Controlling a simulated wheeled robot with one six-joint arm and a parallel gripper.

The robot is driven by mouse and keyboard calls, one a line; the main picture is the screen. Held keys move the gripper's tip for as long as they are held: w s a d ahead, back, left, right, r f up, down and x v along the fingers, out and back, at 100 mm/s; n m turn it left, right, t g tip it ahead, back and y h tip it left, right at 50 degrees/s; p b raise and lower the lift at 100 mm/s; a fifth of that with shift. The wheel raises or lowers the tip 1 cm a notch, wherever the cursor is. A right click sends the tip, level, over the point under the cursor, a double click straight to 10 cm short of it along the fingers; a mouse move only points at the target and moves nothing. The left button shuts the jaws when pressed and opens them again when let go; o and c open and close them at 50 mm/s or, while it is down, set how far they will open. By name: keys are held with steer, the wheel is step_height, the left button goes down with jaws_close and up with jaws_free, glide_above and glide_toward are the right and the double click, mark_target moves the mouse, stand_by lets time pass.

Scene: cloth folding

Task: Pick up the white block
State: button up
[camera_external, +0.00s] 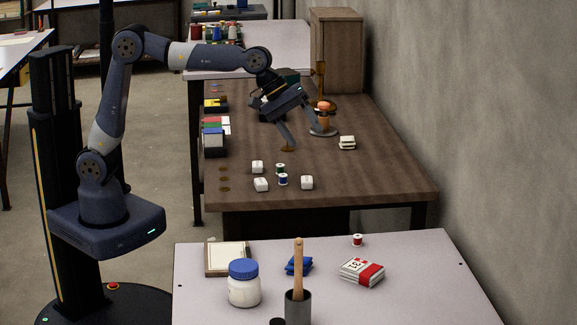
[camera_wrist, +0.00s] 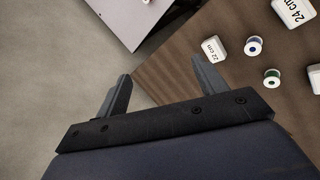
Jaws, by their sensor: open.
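Several small white blocks sit on the brown wooden table. In the external view one is at the back left (camera_external: 257,167), one at the front left (camera_external: 261,184) and one at the right (camera_external: 307,182). The wrist view shows a white block marked "22 cm" (camera_wrist: 214,48), a larger-looking one marked "24 cm" (camera_wrist: 294,11) and part of another at the right edge (camera_wrist: 315,78). My gripper (camera_external: 302,147) is open and empty above the table, beyond the blocks. In the wrist view its fingers (camera_wrist: 158,88) are spread, with the "22 cm" block past the right fingertip.
Two thread spools, green (camera_external: 280,169) and blue (camera_external: 283,180), stand among the blocks. An orange-topped item (camera_external: 323,116) on a round base and a small white stack (camera_external: 347,142) are near my gripper. A grey table (camera_external: 210,285) with a jar is in front.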

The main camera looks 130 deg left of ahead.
steer(key=s+a+r+m+g+p, duration=0.25)
steer(key=s+m+p, duration=0.25)
steer(key=s, duration=0.4)
steer(key=m+g+h+p, duration=0.1)
steer(key=m+g+p, duration=0.2)
steer(key=m+p, duration=0.45)
glide_toward(258, 163)
step_height(258, 163, down, 2)
steer(key=shift+d+f+b, duration=0.1)
steer(key=shift+f+b, duration=0.1)
steer(key=shift+b, duration=0.65)
steer(key=shift+w+a+f, duration=0.1)
steer(key=shift+w+f, duration=0.05)
steer(key=shift+f, duration=0.85)
steer(key=shift+w+a+f, duration=0.1)
steer(key=shift+w+f, duration=0.05)
steer(key=shift+f, duration=0.9)
steer(key=shift+w+a+f, duration=0.15)
steer(key=shift+f, duration=0.85)
steer(key=shift+c, duration=0.5)
steer(key=c, duration=1)
steer(key=shift+o, duration=0.2)
steer(key=shift+r, duration=0.1)
